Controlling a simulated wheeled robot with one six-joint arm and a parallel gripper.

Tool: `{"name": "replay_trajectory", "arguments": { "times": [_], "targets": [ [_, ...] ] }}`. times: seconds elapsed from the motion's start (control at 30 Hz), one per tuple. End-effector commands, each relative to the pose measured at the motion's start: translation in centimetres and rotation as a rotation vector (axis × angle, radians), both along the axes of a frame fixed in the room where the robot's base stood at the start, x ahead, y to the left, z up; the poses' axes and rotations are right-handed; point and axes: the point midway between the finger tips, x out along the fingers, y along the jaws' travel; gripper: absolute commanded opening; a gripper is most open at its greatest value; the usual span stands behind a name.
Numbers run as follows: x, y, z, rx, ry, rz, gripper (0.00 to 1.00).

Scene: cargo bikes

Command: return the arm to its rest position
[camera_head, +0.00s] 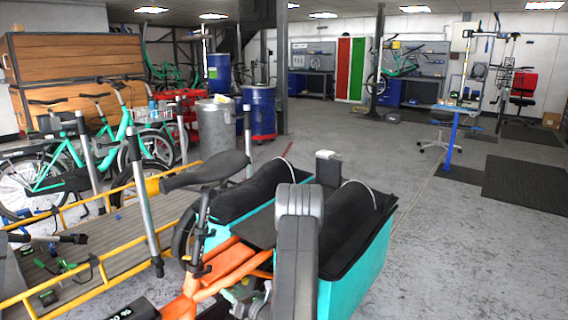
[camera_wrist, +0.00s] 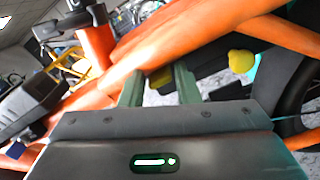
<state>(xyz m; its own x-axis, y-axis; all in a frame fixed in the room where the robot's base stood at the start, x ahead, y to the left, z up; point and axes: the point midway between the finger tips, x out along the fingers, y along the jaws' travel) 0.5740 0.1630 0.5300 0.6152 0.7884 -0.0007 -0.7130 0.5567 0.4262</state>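My gripper (camera_wrist: 158,82) shows in the wrist view with its two grey-green fingers apart. A gap with grey floor and a small yellow patch shows between them, and I see nothing held. The fingertips end at the orange bike frame tube (camera_wrist: 190,35), very close to it; I cannot tell whether they touch. In the head view my grey arm (camera_head: 298,240) reaches down over the orange cargo bike (camera_head: 215,270), and my gripper is hidden behind it or out of clear sight.
Teal cargo boxes with black covers (camera_head: 345,235) flank my arm. A black saddle (camera_head: 205,172) and a yellow-railed platform (camera_head: 100,245) stand left. A yellow knob (camera_wrist: 241,61) and a black wheel (camera_wrist: 300,95) are near the fingers. Open floor (camera_head: 470,250) lies right.

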Motion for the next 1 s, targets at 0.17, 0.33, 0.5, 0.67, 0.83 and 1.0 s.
{"name": "replay_trajectory", "arguments": {
  "times": [0.17, 0.33, 0.5, 0.67, 0.83, 1.0],
  "targets": [
    [-0.01, 0.04, -0.12, -0.091, -0.119, 0.001, 0.29],
    [-0.04, 0.06, -0.07, -0.166, -0.215, 0.001, 0.29],
    [-0.06, 0.06, 0.02, -0.213, -0.275, 0.001, 0.29],
    [-0.08, 0.06, 0.06, -0.229, -0.296, 0.001, 0.29],
    [-0.07, 0.06, 0.06, -0.230, -0.296, 0.000, 0.29],
    [-0.09, 0.06, 0.13, -0.231, -0.295, 0.002, 0.29]
  ]
}}
